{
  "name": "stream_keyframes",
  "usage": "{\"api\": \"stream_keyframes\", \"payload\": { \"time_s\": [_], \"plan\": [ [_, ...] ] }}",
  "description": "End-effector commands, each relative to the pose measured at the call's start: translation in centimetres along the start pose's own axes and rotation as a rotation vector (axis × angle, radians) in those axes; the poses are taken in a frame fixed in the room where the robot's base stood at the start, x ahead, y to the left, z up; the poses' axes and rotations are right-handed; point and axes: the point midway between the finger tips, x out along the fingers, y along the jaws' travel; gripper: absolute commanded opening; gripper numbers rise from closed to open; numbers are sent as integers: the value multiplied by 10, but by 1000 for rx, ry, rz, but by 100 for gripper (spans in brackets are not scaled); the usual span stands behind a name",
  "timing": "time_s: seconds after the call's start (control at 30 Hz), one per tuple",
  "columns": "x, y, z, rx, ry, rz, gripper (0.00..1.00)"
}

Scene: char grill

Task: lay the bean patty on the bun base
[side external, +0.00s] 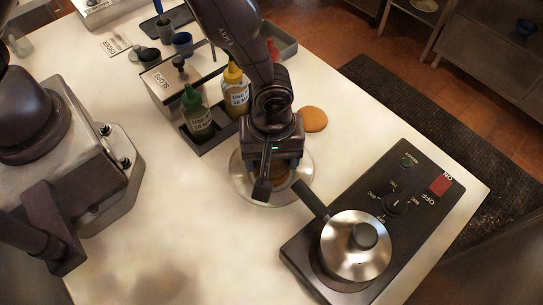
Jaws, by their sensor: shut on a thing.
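My gripper (275,178) points down over a clear round plate (240,183) near the middle of the counter. It is shut on a brown thing (284,180), which looks like the bean patty; the fingers and wrist hide most of it. I cannot tell whether it touches what is under it. No bun base can be made out on the plate, as my gripper covers the plate's middle. A round tan bun piece (313,119) lies on the counter behind and to the right of the plate; I cannot tell which half it is.
A caddy with a green bottle (197,115) and a yellow bottle (236,90) stands behind left. The counter at front left is clear.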

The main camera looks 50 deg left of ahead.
Motion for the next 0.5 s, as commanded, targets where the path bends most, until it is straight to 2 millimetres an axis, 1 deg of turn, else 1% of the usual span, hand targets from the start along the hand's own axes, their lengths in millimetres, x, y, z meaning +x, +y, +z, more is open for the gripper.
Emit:
{"api": "stream_keyframes", "payload": {
  "time_s": [0.03, 0.1, 0.33, 0.47, 0.5],
  "plan": [
    [6, 0, 0, 0, 0, -1, 42],
    [9, 0, 0, 0, -1, 0, 42],
    [9, 0, 0, 0, 0, 2, 42],
    [12, 0, 0, 0, 0, 2, 42],
    [12, 0, 0, 1, 0, 2, 70]
  ]
}}
